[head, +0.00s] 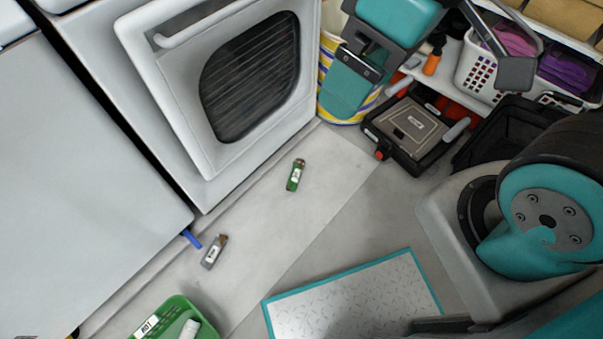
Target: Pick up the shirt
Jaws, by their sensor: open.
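No garment can be made out for certain as the shirt. Folded purple cloth (566,73) lies in a white laundry basket at the upper right, and more purple cloth (514,40) lies beside it; I cannot tell whether either is a shirt. My gripper (513,72) shows only in part at the top right, as a dark grey finger in front of the basket. It is open, and nothing is seen held in it. The rest of it is hidden or outside the picture.
A white front-loading machine (180,120) stands at the upper left. A green bottle (295,175) and a grey bottle (214,252) lie on the floor.

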